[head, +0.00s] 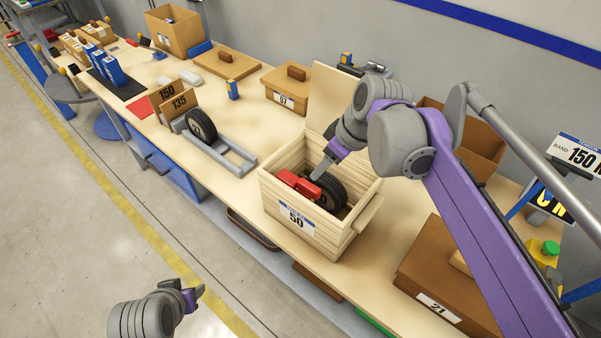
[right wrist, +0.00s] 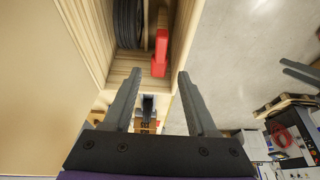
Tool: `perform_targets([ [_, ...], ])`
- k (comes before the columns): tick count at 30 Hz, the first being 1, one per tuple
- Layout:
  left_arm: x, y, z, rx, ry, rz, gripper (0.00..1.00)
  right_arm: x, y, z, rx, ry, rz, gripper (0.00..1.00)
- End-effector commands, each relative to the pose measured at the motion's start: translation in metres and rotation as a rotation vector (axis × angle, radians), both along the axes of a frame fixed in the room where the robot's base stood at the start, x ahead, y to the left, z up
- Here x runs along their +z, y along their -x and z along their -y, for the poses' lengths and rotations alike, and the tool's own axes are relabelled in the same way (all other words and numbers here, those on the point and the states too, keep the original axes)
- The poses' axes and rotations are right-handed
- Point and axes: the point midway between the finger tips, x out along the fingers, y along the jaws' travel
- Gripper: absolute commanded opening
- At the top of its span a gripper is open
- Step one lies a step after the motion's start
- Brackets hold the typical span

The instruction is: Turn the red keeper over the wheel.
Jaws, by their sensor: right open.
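A light wooden crate (head: 288,226) labelled 50 stands open on the bench, and its wall shows in the right wrist view (right wrist: 185,40). A black wheel (head: 330,190) stands upright inside it; it also shows in the right wrist view (right wrist: 128,22). The red keeper (head: 300,184) lies beside the wheel, toward the crate's labelled side, and appears as an upright red bar in the right wrist view (right wrist: 160,54). My right gripper (head: 322,168) is open and empty at the crate, the keeper beyond its fingertips (right wrist: 158,76). My left gripper (head: 196,293) is off the bench; its jaws are unclear.
Another wheel (head: 201,126) stands in a grey frame (head: 235,158) to the left. A cardboard box labelled 97 (head: 285,88) stands behind, and a box labelled 21 (head: 437,262) stands right of the crate. The crate's raised lid (head: 333,92) is at its back.

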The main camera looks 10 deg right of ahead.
Motion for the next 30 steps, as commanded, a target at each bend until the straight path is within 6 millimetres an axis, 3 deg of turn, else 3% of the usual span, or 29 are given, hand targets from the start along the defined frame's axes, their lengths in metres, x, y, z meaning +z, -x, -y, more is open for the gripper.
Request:
perform_targets([
  [18, -0.009, 0.004, 0.0, 0.0, 0.0, -0.007, 0.5, -0.089, -0.029, -0.023, 0.004, 0.0, -0.001, 0.57],
  [30, -0.01, 0.004, 0.0, 0.0, 0.0, -0.008, 0.5, -0.099, -0.032, -0.025, 0.003, 0.0, 0.0, 0.57],
])
